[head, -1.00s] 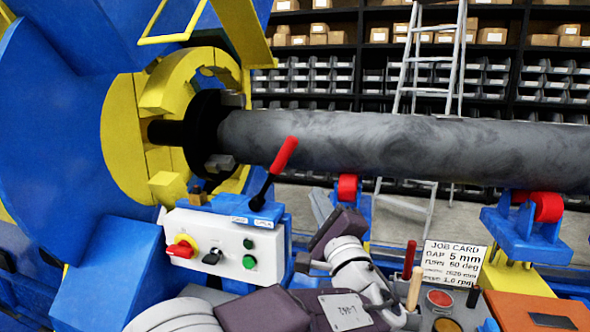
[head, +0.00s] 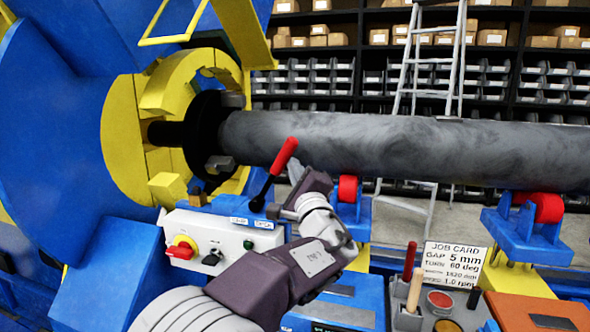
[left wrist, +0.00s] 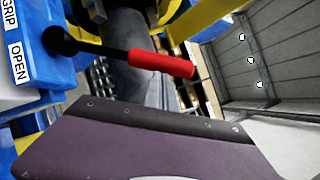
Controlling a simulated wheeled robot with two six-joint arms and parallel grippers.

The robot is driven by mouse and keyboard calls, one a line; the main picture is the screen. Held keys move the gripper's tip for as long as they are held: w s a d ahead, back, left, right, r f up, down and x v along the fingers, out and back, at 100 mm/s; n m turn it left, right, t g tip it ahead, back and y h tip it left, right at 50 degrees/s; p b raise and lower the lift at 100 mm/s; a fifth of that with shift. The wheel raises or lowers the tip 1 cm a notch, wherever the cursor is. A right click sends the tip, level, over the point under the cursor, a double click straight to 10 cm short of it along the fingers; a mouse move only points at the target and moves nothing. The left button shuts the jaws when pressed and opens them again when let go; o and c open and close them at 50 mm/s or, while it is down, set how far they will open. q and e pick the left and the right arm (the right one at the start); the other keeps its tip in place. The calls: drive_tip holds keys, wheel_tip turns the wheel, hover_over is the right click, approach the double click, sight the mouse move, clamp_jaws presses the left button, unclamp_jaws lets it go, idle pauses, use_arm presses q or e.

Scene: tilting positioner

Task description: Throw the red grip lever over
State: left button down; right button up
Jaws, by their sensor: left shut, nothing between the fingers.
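My dark gripper housing fills the lower wrist view, and the fingertips are hidden there. My right gripper is not in view.
A long grey pipe (head: 400,145) runs from the yellow-and-black chuck (head: 190,120) over red rollers (head: 540,207), just behind the lever. The box carries a red knob (head: 181,247) and a green button (head: 248,244). A job card (head: 452,268) stands at right.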

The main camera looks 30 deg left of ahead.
use_arm(q)
drive_tip(key=shift+a+r, duration=0.1)
drive_tip(key=shift+s+a+r+n+p, duration=0.15)
drive_tip(key=shift+a+r+n+p, duration=0.2)
drive_tip(key=shift+r+n, duration=0.15)
drive_tip(key=s+a+r+n+g+h+p, duration=0.1)
drive_tip(key=a+n+g+h+p, duration=0.1)
drive_tip(key=a+n+p, duration=0.2)
drive_tip(key=s+a+r+n+g+h+p, duration=0.1)
drive_tip(key=a+n+p, duration=0.3)
drive_tip(key=a, duration=0.7)
drive_tip(key=shift+s+r+n+g+h+p, duration=0.3)
drive_tip(key=shift+s+g+h+p, duration=0.2)
drive_tip(key=shift+s+g+p, duration=0.25)
drive_tip(key=shift+s+f, duration=0.1)
